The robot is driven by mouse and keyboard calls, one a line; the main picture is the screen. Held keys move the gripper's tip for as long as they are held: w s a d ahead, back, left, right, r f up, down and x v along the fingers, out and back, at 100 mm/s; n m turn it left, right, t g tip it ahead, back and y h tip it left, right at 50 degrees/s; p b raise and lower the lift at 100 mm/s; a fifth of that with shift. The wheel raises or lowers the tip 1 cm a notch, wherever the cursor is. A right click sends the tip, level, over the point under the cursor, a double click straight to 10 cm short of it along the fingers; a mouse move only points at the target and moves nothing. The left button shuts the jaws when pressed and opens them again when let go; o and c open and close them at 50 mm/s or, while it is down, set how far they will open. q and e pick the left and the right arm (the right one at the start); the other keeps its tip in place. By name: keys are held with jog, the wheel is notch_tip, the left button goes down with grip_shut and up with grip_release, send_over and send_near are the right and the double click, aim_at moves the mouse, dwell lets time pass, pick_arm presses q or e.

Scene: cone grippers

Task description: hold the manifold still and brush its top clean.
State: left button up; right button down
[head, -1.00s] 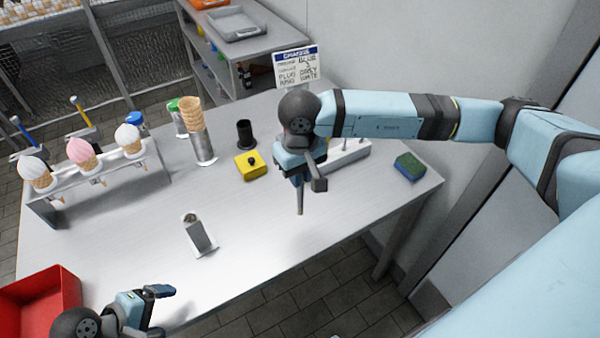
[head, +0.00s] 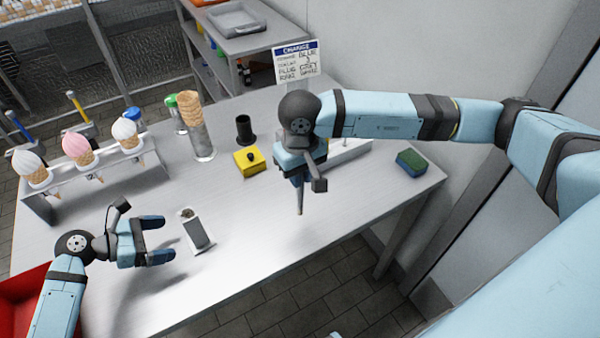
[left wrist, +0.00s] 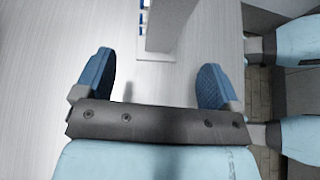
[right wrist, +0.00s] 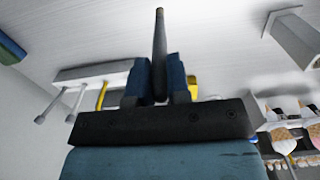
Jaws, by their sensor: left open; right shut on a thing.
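The manifold (head: 199,234) looks like a small grey upright block on the table, with a brownish patch on its top. It also shows at the top of the left wrist view (left wrist: 170,22) and at the upper right of the right wrist view (right wrist: 294,40). My left gripper (head: 164,237) is open, low over the table just left of the manifold, its fingers pointing toward it without visible contact. My right gripper (head: 299,186) is shut on a thin dark brush (right wrist: 159,45) that points down, to the right of the manifold and apart from it. The brush's bristles are not clear.
A yellow block (head: 249,161), a black cup (head: 244,129) and a cone stack (head: 193,113) stand behind. A cone rack (head: 100,166) is at left, a red bin (head: 22,300) at front left, a sponge (head: 411,162) at right. The front middle table is clear.

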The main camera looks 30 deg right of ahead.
aim_at(193, 234)
pick_arm(q)
jog(key=b+x, duration=0.2)
jog(key=x, duration=0.1)
jog(key=shift+f, duration=0.3)
pick_arm(e)
notch_tip(193, 234, down, 3)
jog(key=shift+f, duration=0.1)
pick_arm(q)
jog(key=x, duration=0.1)
jog(key=p+x, duration=0.1)
jog(key=shift+d+r, duration=0.1)
jog(key=shift+d, duration=0.35)
pick_arm(e)
jog(key=shift+r, duration=0.55)
pick_arm(q)
jog(key=shift+d+f, duration=0.3)
jog(key=shift+d, duration=0.2)
pick_arm(e)
jog(key=shift+r, duration=0.2)
pick_arm(q)
jog(key=shift+d+f, duration=0.2)
jog(key=c, duration=1.6)
jog(key=shift+s+n+t, duration=0.1)
jog(key=shift+n+t, duration=0.3)
jog(key=shift+n, duration=0.1)
jog(key=shift+n+t, duration=0.3)
jog(key=shift+t, duration=0.1)
